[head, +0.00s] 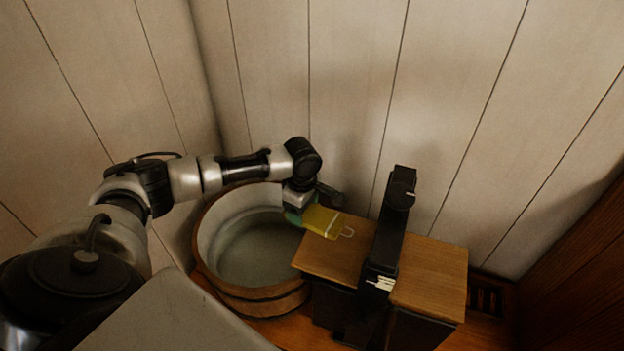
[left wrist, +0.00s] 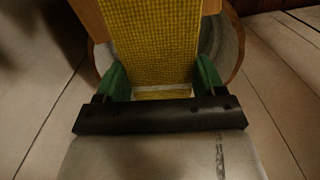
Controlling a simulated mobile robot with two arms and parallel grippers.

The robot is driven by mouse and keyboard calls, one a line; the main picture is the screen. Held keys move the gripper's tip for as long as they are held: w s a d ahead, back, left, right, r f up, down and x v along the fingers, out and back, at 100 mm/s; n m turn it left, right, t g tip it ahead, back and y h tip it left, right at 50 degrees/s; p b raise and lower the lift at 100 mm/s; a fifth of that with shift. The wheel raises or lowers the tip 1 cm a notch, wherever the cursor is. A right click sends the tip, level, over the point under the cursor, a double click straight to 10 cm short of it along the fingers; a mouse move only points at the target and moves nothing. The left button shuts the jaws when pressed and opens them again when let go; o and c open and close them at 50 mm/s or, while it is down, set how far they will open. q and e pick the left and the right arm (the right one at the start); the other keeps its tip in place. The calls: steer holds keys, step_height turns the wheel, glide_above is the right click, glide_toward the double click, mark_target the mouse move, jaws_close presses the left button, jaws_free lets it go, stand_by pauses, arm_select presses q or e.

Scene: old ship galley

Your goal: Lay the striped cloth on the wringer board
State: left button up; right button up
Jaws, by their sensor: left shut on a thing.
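My left gripper (head: 306,212) reaches in from the left and is shut on the striped cloth (head: 323,221), a yellow piece with a pale stripe and a small whitish loop at its far end. In the left wrist view the yellow woven cloth (left wrist: 152,45) fills the gap between the green fingers of my left gripper (left wrist: 161,82). The wringer board (head: 428,280) is brown wood, split by a dark upright post. The cloth is over the left part of the board, near its tub-side edge; whether it touches the wood I cannot tell. My right gripper is not in view.
A round wooden tub (head: 207,262) with a pale inside stands left of the board, below my left forearm. The dark wringer post (head: 390,230) rises right of the cloth. Plank walls close in behind. The board right of the post is bare.

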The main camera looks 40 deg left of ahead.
mark_target(314, 239)
arm_select(q)
steer(key=shift+s+n, duration=0.2)
steer(key=shift+n, duration=0.2)
steer(key=shift+d+f, duration=0.1)
steer(key=shift+f, duration=0.3)
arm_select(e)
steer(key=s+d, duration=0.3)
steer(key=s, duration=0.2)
arm_select(q)
steer(key=f, duration=0.1)
steer(key=f+b, duration=0.1)
steer(key=d+f+b, duration=0.1)
steer(key=shift+w+f, duration=0.15)
steer(key=shift+w, duration=0.2)
steer(key=d+f+b, duration=0.1)
steer(key=f+b, duration=0.1)
steer(key=b, duration=0.1)
steer(key=shift+w+d+f, duration=0.1)
steer(key=shift+d+f, duration=0.05)
steer(key=shift+d+f+b, duration=0.2)
steer(key=shift+f+b, duration=0.3)
steer(key=shift+f, duration=0.65)
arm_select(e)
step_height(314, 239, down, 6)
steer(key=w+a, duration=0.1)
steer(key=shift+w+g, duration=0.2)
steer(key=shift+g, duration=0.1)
